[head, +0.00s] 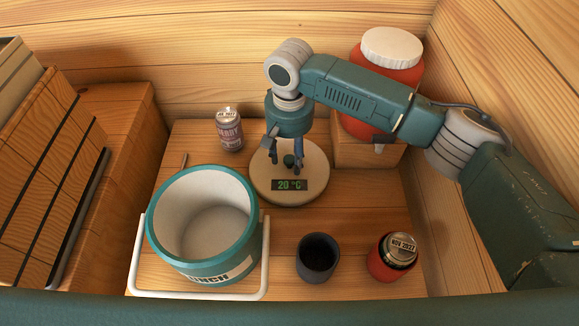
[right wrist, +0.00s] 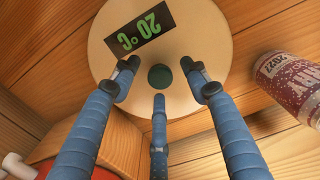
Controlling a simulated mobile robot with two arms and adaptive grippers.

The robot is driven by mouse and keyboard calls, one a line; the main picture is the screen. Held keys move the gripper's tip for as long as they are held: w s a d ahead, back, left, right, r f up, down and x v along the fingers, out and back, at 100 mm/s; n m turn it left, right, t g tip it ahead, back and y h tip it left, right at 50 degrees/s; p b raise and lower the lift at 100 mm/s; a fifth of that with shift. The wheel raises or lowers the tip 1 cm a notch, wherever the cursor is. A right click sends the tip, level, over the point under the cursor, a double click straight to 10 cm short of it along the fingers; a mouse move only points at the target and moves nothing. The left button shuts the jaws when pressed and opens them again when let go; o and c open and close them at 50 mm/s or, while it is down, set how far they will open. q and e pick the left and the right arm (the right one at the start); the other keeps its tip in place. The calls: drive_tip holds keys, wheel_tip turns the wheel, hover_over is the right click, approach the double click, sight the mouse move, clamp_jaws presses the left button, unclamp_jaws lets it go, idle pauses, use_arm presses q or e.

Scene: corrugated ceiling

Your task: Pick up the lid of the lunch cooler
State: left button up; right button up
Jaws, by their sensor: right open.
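The lunch cooler (head: 205,215) is an open, empty teal-rimmed white tub at the left front in the head view, its white handle lowered at the front. Its lid (head: 314,172) is a pale round disc with a "20 °C" display, lying flat on the wooden surface behind and right of the tub. The lid also shows in the right wrist view (right wrist: 205,35). A small green knob (right wrist: 160,77) stands on it. My right gripper (head: 286,162) points down over the lid, open, its three blue fingers spread around the knob with visible gaps. My left gripper is out of view.
A can (head: 229,130) stands left of the lid. A red jug with a white cap (head: 391,48) stands on a wooden block (head: 366,153) behind right. A dark cup (head: 318,258) and a can in a red sleeve (head: 391,258) stand in front.

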clamp_jaws()
drive_tip(key=shift+r, duration=0.15)
